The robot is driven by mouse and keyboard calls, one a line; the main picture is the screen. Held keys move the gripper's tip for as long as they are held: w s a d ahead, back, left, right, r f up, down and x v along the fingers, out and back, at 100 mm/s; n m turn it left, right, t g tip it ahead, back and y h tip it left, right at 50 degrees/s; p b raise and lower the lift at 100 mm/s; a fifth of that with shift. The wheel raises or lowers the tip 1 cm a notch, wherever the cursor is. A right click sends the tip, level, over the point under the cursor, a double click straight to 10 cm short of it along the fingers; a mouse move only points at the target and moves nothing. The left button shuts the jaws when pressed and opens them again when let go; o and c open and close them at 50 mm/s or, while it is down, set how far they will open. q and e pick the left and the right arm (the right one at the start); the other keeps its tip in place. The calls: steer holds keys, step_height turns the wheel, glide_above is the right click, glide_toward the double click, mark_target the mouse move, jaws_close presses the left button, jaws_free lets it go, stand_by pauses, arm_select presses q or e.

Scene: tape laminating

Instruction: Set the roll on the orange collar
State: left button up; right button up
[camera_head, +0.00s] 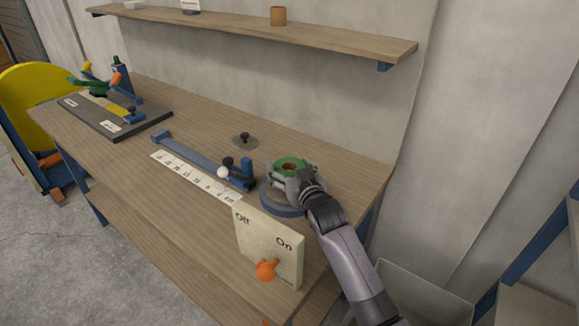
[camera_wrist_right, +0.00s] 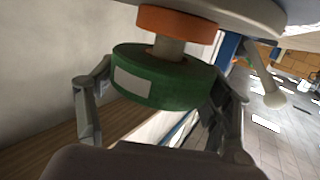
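The green roll (camera_head: 291,163) is held between the fingers of my right gripper (camera_head: 292,172), over a round blue-grey base (camera_head: 277,205) near the table's right end. In the right wrist view the roll (camera_wrist_right: 160,82) has a pale label, and a finger of the gripper (camera_wrist_right: 165,85) is against each side. The orange collar (camera_wrist_right: 177,22) lies against the base, with a visible gap between it and the roll. A grey post (camera_wrist_right: 168,47) runs from the collar to the roll's middle, so the roll appears in line with it. My left gripper is not in view.
A blue rail (camera_head: 195,153) with a numbered white strip lies left of the base. An Off/On panel (camera_head: 268,246) with an orange lever stands in front. A dark board (camera_head: 115,118) with fixtures is at far left.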

steer(key=o, duration=0.4)
steer(key=shift+o, duration=0.2)
steer(key=shift+r, duration=0.3)
steer(key=shift+r+p, duration=0.3)
steer(key=shift+r, duration=0.25)
steer(key=v, duration=1.2)
steer(key=shift+f+b, duration=0.25)
steer(key=shift+b, duration=0.05)
